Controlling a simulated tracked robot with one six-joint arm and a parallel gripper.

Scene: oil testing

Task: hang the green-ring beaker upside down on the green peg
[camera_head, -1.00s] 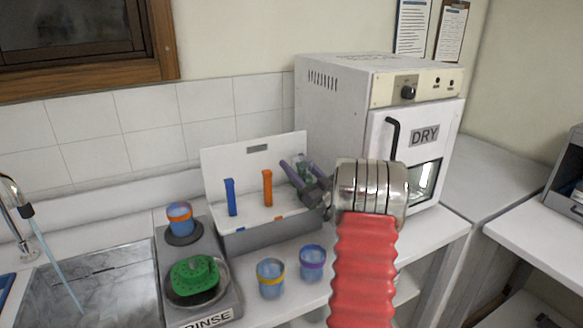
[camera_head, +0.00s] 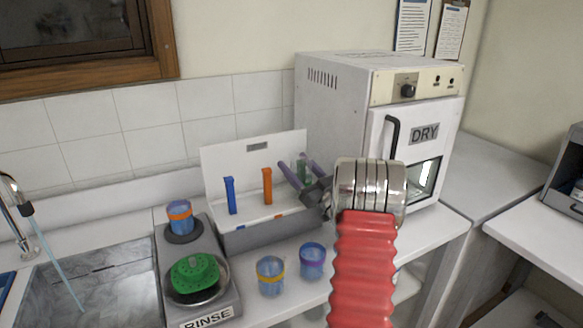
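The pegboard stand (camera_head: 225,165) is white with a grey base and stands against the wall. It has a blue peg (camera_head: 231,195) and an orange peg (camera_head: 267,186). My gripper (camera_head: 298,166) is at the right end of the stand, with its purple-grey fingers spread apart. A small green-tinted thing (camera_head: 304,168) shows between and behind the fingers. It looks like the green-ring beaker or the green peg, but I cannot tell which. My gripper and wrist hide that corner of the stand.
A yellow-ring beaker (camera_head: 271,276) and a purple-ring beaker (camera_head: 312,261) stand in front of the stand. An orange-ring beaker (camera_head: 180,217) sits on the rinser (camera_head: 207,313), behind a green brush disc (camera_head: 195,272). The dryer (camera_head: 335,110) stands close behind my wrist. A sink (camera_head: 95,295) is at left.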

